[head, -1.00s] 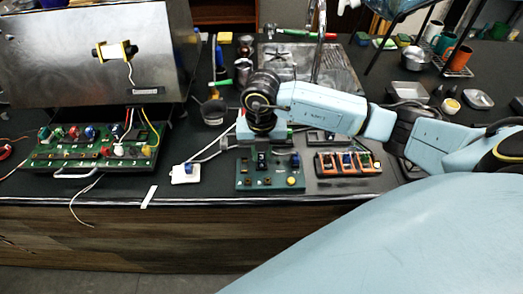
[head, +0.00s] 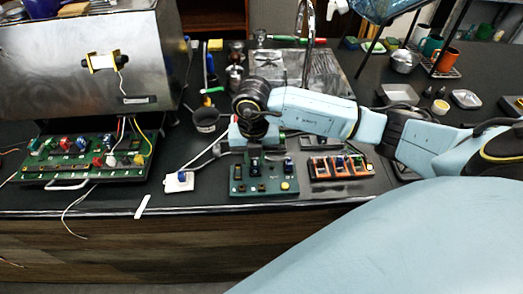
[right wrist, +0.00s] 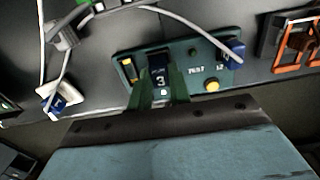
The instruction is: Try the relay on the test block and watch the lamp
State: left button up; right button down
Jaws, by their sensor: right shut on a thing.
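The test block (head: 263,186) is a green board at the front of the counter; it also shows in the right wrist view (right wrist: 190,50). A round yellow part (head: 285,185), seen larger in the right wrist view (right wrist: 211,86), sits on it; I cannot tell whether it is a lit lamp. My right gripper (right wrist: 160,88) is shut on a dark relay marked 3 (right wrist: 160,68), upright at the block. Whether the relay is fully seated is hidden. A blue part (right wrist: 235,48) stands at the block's other end. My left gripper is not in view.
An orange-framed rack (head: 340,167) stands right of the block. A white plate with a blue part (head: 179,182) lies left, with grey cables nearby. Further left is a green board (head: 85,160) below the steel brewer (head: 80,60). A dark cup (head: 206,120) stands behind.

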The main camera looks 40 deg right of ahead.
jog(key=shift+r+p, duration=1.9)
jog(key=shift+r, duration=0.65)
jog(key=shift+f, duration=0.1)
